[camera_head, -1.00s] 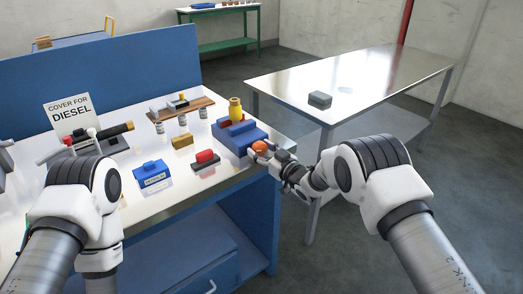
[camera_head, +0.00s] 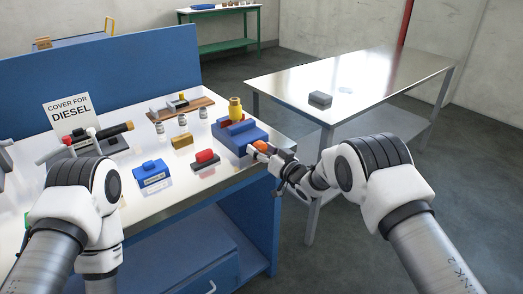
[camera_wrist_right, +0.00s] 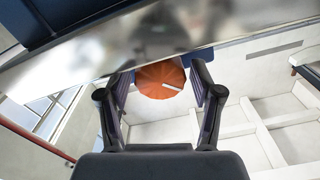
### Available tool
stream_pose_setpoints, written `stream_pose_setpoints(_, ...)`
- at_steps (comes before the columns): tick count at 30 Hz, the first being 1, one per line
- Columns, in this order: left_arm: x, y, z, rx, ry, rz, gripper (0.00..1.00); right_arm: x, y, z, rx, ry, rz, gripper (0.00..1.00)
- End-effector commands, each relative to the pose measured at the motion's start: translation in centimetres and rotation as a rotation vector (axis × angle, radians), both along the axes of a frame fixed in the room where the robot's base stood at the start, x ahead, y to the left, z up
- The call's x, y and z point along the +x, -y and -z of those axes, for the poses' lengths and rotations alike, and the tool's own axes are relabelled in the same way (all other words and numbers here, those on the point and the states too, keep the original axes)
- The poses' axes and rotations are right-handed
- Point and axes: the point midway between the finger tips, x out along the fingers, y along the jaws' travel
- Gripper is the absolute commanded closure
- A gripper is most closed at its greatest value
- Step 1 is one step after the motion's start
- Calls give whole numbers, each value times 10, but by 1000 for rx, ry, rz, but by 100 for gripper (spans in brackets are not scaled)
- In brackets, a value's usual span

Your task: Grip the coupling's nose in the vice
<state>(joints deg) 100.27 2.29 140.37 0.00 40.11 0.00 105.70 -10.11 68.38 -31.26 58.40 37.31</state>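The blue vice (camera_head: 251,134) stands at the right end of the workbench. The yellow coupling (camera_head: 235,104) stands upright at the top of the vice; its lower end is hidden, so I cannot tell how tightly the jaws hold it. An orange round knob (camera_head: 259,146) is at the vice's near right side. My right gripper (camera_head: 262,151) is at this knob. In the right wrist view the knob (camera_wrist_right: 160,80) sits between the two spread fingers (camera_wrist_right: 163,90), with a small gap visible at the left finger. My left arm is at the left; its gripper is out of view.
A red-topped block (camera_head: 206,158), a blue box (camera_head: 152,174) and a brass block (camera_head: 182,141) lie on the workbench (camera_head: 180,205). A steel table (camera_head: 365,75) bears a grey block (camera_head: 320,98).

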Motion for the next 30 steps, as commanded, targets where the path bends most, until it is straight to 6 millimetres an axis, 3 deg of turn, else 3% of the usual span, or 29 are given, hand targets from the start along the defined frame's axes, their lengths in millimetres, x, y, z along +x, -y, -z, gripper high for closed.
stream_pose_setpoints(11, 0, 0, 0, 0, 0, 0, 26, -4, 3, 0, -2, 0, 1, 26)
stream_pose_setpoints(14, 0, 0, 0, 0, 0, 0, 26, -15, 12, 0, -2, -3, 2, 26)
stream_pose_setpoints(24, 0, 0, 0, 0, 0, 0, 26, -82, 61, 0, 0, -2, 3, 26)
stream_pose_setpoints(30, 0, 0, 0, 0, 0, 0, 26, -97, 71, 0, -1, -1, 0, 26)
